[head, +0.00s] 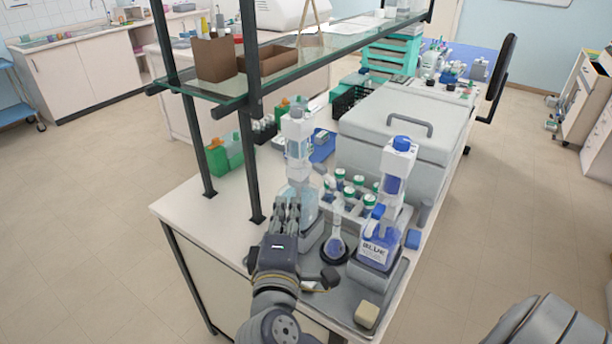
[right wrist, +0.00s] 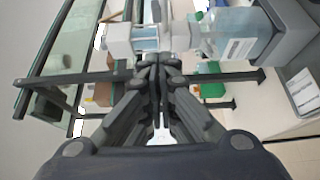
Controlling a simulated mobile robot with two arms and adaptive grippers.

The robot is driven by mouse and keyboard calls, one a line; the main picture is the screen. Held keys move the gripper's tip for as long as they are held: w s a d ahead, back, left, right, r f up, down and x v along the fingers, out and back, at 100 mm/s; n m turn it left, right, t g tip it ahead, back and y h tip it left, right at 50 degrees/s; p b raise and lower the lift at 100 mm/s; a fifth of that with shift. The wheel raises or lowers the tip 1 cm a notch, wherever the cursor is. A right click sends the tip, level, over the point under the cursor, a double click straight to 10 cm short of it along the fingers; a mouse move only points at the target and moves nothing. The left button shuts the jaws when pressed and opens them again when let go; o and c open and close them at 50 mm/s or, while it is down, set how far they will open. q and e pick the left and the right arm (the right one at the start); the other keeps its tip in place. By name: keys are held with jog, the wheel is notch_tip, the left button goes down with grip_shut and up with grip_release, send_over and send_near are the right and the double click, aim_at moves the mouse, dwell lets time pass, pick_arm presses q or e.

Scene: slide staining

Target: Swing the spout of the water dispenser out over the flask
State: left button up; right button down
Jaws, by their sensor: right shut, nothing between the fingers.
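The water dispenser, a bottle of pale liquid (head: 303,200) with a white and clear pump head (head: 297,133), stands on the bench in the head view. Its pump head (right wrist: 135,39) and bottle (right wrist: 232,32) lie sideways across the top of the right wrist view. I cannot clearly make out its spout. The flask (head: 335,245), with a round bulb and thin neck, stands right of the bottle. My right gripper (head: 287,208) is shut and empty in front of the dispenser; its fingertips (right wrist: 158,66) are close to the head, contact unclear. My left gripper is out of view.
A second dispenser with a labelled blue bottle (head: 378,238) stands right of the flask. Several green-capped tubes (head: 357,190) are behind. A glass shelf (head: 290,62) on dark posts (head: 250,165) overhangs the left side. A grey lidded box (head: 405,125) stands at the back.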

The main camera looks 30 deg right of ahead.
aim_at(312, 168)
jog(key=w+d+p, duration=0.3)
jog(key=w+d, duration=0.2)
jog(key=d, duration=0.2)
jog(key=shift+w+d, duration=0.15)
jog(key=shift+d, duration=0.2)
jog(key=shift+s+d, duration=0.25)
jog(key=shift+d, duration=0.3)
jog(key=shift+w, duration=0.1)
